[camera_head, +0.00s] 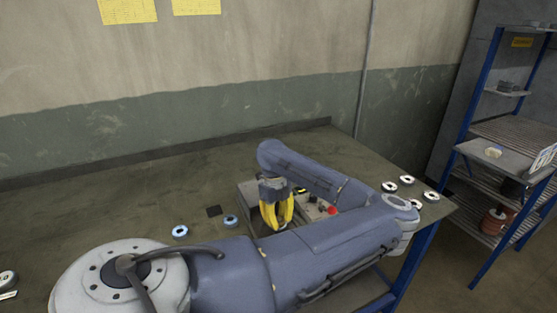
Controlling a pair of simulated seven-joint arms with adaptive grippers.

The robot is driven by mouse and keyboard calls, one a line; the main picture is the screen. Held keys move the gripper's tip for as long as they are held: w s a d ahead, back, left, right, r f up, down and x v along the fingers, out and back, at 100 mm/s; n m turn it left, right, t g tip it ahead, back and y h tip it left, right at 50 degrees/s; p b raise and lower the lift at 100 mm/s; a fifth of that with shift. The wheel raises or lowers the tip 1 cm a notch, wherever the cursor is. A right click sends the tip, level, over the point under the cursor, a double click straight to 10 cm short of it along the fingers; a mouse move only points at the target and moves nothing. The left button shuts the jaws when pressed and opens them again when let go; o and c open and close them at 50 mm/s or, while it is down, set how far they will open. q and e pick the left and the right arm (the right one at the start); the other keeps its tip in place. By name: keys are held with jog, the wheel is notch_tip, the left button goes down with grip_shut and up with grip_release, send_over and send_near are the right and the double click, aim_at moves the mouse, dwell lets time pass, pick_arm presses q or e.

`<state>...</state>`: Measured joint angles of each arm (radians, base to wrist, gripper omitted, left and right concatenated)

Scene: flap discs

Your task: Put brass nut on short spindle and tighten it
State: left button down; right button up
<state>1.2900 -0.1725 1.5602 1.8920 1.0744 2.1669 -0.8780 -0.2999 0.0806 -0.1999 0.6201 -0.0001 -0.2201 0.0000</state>
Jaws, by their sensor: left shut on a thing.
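My left gripper (277,214), with yellow fingers, points down over a grey machine (247,190) on the table. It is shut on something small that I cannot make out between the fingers. I cannot pick out the brass nut or the short spindle; the fingers and my own left arm cover much of the machine. A red button (332,211) shows on the machine just right of the gripper. My right gripper is not in view.
Blue discs (180,231) (230,221) and a dark square (214,210) lie left of the machine on the table (120,200). Several pale discs (407,180) lie near its right end. A blue-framed shelf (482,110) stands at right. The table's back left is clear.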

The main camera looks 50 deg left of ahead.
pick_arm(q)
jog(key=shift+f+m, duration=0.1)
jog(key=shift+m, duration=0.5)
jog(key=c, duration=1)
grip_release()
jog(key=shift+c, duration=0.2)
jog(key=shift+r, duration=3.55)
